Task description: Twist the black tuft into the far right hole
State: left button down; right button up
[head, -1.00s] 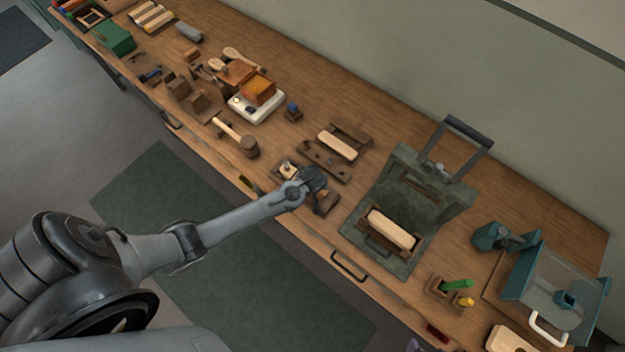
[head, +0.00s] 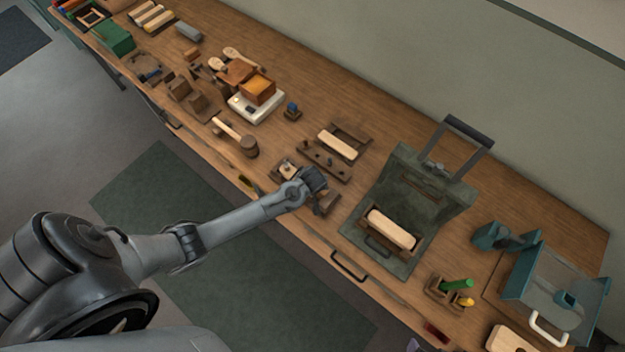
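My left gripper (head: 316,181) is over the front part of the bench, beside a small wooden holder (head: 328,203). I cannot tell whether its fingers are open or shut, or whether they hold anything. A pale wooden block (head: 338,145) lies in a dark wooden fixture (head: 322,160) just behind the gripper. This fixture has a strip with several dark spots along its front. I cannot make out a black tuft or single holes at this size. My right gripper is not in view.
A dark green press (head: 408,262) with a raised handle holds another pale block (head: 391,229) to the right. A white scale (head: 257,107) with an orange box and a mallet (head: 234,131) are to the left. A teal guarded machine (head: 556,295) stands far right.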

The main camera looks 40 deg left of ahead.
pick_arm(q)
jog(key=c, duration=1.3)
grip_release()
jog(key=o, duration=0.3)
jog(key=shift+s+a, duration=0.1)
jog(key=shift+a, duration=0.05)
jog(key=shift+o, duration=0.5)
